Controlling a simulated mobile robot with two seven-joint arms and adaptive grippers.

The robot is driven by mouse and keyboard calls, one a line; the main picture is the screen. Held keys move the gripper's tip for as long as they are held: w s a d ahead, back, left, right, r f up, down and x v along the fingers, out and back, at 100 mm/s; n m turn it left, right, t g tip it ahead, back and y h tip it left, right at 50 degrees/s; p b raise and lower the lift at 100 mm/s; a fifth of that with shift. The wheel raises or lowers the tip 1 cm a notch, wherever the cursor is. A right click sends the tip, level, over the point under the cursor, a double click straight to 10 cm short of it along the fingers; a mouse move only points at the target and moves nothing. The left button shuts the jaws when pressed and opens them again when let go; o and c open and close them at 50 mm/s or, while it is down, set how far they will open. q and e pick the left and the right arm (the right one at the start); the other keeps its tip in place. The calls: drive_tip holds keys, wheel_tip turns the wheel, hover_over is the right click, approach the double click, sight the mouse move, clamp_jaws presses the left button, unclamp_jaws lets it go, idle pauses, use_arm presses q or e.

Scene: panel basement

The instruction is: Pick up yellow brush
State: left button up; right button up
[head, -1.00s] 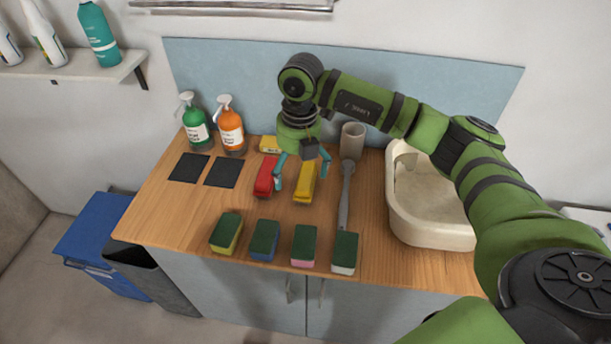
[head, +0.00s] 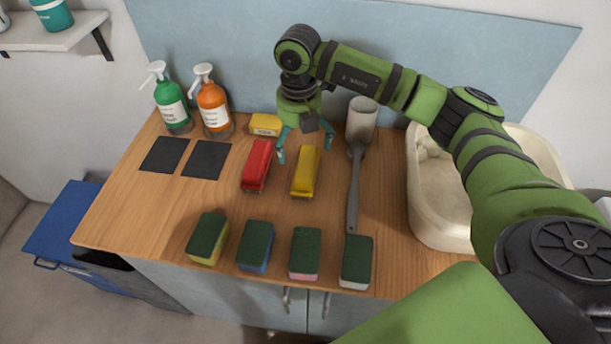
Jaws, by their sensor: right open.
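The yellow brush (head: 305,173) lies on the wooden counter, to the right of the red brush (head: 256,168). My right gripper (head: 305,148) is open and empty over the far end of the yellow brush. Its left teal finger shows in the gap between the two brushes, and its right finger is to the right of the yellow brush. I cannot tell how high the fingers are above the counter. My left gripper is not in view.
Several sponges (head: 255,247) line the counter's front edge. A grey long-handled brush (head: 354,190) lies to the right, before a holder (head: 361,120) and the sink (head: 437,222). Green (head: 172,105) and orange (head: 214,108) bottles, two dark pads (head: 207,160) and a yellow block (head: 265,125) stand left and behind.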

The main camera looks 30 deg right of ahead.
sight(301, 163)
drive_tip(key=f+p, duration=0.1)
drive_tip(key=f, duration=0.1)
drive_tip(key=f+p, duration=0.1)
drive_tip(key=f, duration=0.1)
drive_tip(key=s+f+p, duration=0.1)
drive_tip(key=f, duration=0.1)
drive_tip(key=shift+a+f+p, duration=0.1)
drive_tip(key=shift+a+p, duration=0.05)
drive_tip(key=shift+p, duration=0.25)
drive_tip(key=shift+w+f, duration=0.1)
drive_tip(key=shift+f, duration=0.2)
drive_tip(key=shift+w+f, duration=0.1)
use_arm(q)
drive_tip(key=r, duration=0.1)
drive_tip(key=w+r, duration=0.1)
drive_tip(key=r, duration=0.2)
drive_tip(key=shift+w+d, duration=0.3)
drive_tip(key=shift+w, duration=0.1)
use_arm(e)
drive_tip(key=c, duration=1.3)
